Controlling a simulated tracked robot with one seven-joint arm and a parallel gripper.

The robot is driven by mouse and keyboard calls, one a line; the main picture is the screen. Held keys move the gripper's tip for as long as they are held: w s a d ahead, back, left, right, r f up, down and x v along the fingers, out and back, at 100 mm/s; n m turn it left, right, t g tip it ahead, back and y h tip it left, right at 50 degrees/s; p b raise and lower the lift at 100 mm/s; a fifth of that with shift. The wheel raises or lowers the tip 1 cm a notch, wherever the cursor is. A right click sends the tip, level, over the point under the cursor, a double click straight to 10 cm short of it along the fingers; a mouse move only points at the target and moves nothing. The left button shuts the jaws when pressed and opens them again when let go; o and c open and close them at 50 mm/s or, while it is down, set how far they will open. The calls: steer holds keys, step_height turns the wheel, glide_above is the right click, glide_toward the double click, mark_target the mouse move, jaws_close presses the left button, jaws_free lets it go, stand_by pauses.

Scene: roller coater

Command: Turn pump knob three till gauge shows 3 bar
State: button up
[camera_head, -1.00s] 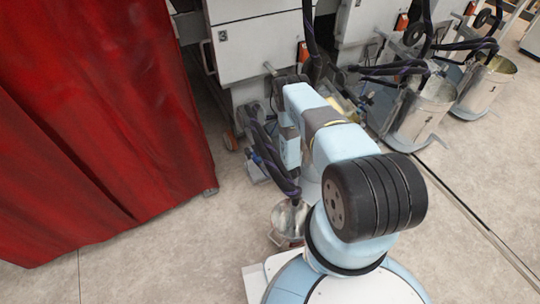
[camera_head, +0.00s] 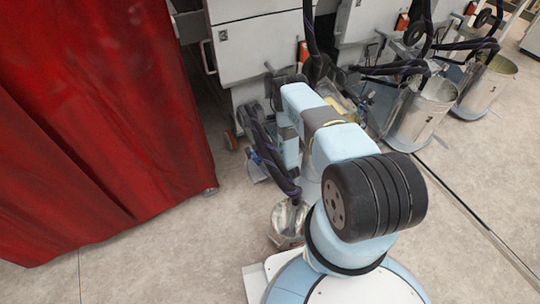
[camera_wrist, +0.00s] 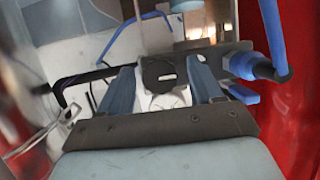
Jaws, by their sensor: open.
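In the wrist view, a round black knob (camera_wrist: 160,74) with a pale slot-like mark sits upper middle. My gripper (camera_wrist: 162,76) is open, with one dark blue finger to the left of the knob and one to the right. The knob shows between the fingers; I cannot tell whether either touches it. I cannot make out a gauge or a reading in either view. In the head view my arm hides the knob and the gripper tips at the machine's foot.
A blue hose fitting (camera_wrist: 258,67) is close right of the fingers. A red curtain (camera_head: 95,130) hangs at left. Dark hoses (camera_head: 268,150) run down into a metal bucket (camera_head: 288,222) beside my base. More buckets (camera_head: 418,115) stand at right.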

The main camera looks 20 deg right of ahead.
steer(key=v, duration=1.2)
steer(key=shift+f, duration=0.1)
